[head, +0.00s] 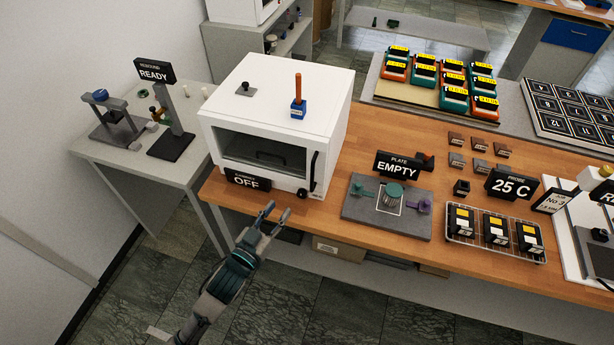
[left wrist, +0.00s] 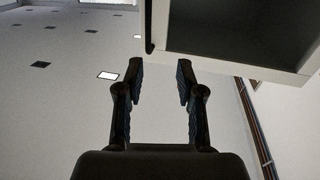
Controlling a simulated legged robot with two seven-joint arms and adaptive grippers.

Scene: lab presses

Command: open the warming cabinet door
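The white warming cabinet (head: 323,95) stands at the left end of the wooden bench. Its front door, with a dark window (head: 262,150), looks closed. A black upright handle (head: 313,172) is at the door's right side. A sign reading OFF (head: 247,181) stands before its lower left. My left gripper (head: 279,207) is open and empty, in front of and below the door, apart from the handle. In the left wrist view its two fingers (left wrist: 160,68) are spread with nothing between them. My right gripper is not in view.
A blue block with an orange rod (head: 298,108) and a small dark-knobbed plate (head: 246,89) sit on the cabinet. A grey plate station (head: 354,212) is to its right. A grey side table (head: 105,152) stands left. In the wrist view, a pale-edged dark box (left wrist: 232,62) is close at upper right.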

